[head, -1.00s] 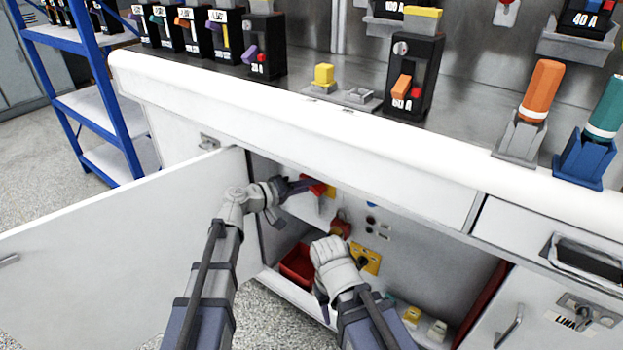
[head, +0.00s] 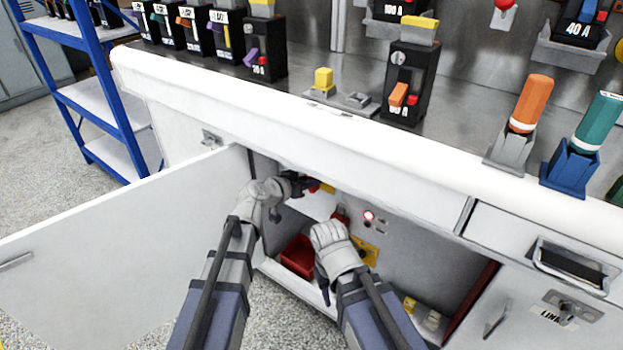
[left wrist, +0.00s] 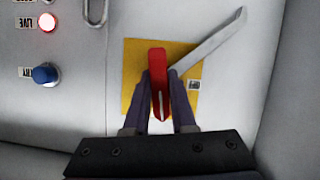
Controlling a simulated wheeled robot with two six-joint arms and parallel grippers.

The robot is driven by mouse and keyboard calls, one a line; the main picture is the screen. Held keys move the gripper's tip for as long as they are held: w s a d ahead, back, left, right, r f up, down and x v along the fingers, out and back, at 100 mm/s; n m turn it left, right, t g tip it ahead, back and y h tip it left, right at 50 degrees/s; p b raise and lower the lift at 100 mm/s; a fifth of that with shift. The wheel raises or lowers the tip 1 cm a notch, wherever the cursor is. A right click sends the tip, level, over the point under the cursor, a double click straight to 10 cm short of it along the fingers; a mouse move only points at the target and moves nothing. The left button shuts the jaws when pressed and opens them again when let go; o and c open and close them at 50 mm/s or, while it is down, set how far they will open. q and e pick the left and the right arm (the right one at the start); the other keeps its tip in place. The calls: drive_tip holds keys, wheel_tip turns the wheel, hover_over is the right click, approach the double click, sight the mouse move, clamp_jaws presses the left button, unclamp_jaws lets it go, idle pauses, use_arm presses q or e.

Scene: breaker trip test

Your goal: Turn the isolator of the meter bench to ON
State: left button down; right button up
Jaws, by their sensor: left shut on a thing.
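The isolator's red handle (left wrist: 158,70) stands upright in the left wrist view, over a yellow plate (left wrist: 133,75) on the grey panel. My left gripper (left wrist: 160,90) is shut on the handle, one finger on each side. In the head view my left gripper (head: 305,185) reaches into the open cabinet under the bench and hides most of the isolator. A lamp marked LIVE (left wrist: 47,22) glows red, and it also shows in the head view (head: 369,216). My right gripper (head: 323,285) is low in front of the cabinet; its fingers are mostly hidden behind its hand.
A grey bar (left wrist: 212,42) slants beside the handle. A blue button (left wrist: 45,74) is near the lamp. The open white door (head: 130,235) stands left of my left arm. A red bin (head: 298,257) and another yellow plate (head: 368,252) are inside the cabinet.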

use_arm(q)
drive_tip(key=shift+s+m+y, duration=0.1)
drive_tip(key=shift+m+y, duration=0.3)
drive_tip(key=shift+m, duration=0.2)
idle(0.3)
drive_tip(key=c, duration=0.7)
unclamp_jaws()
drive_tip(key=shift+t, duration=0.3)
drive_tip(key=shift+c, duration=0.2)
drive_tip(key=p+v, duration=0.3)
drive_tip(key=v, duration=0.4)
drive_tip(key=shift+s+a, duration=0.2)
drive_tip(key=shift+s, duration=0.05)
drive_tip(key=shift+r, duration=0.15)
